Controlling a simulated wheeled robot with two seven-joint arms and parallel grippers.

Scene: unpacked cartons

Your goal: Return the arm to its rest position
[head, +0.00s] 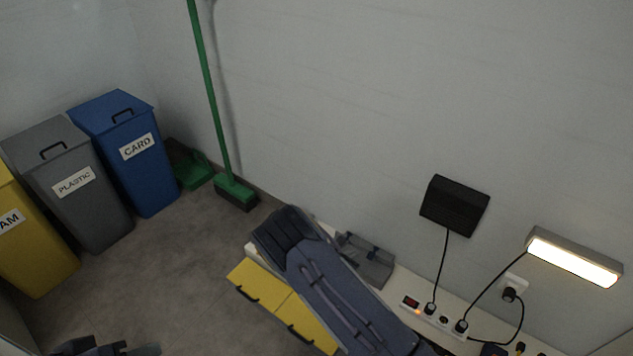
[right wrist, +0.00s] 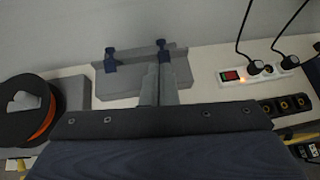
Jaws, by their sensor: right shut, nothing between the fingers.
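My right arm (head: 335,290) reaches in from the lower right in the head view, over the white worktop (head: 400,286). In the right wrist view, my right gripper (right wrist: 157,78) is shut and empty. Its narrow grey fingers overlap a grey bracket-like object with blue knobs (right wrist: 125,77) on the worktop; I cannot tell whether they touch. Dark parts of my left arm (head: 105,349) show at the bottom left of the head view, cut off by the edge. Its finger state is unclear.
A power strip (head: 435,318) with plugged cables lies on the worktop, below a black wall box (head: 454,205) and a lit lamp (head: 572,262). A spool (right wrist: 30,110) stands at left in the wrist view. Yellow drawers (head: 270,300), bins (head: 128,150) and a green broom (head: 236,190) flank open floor.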

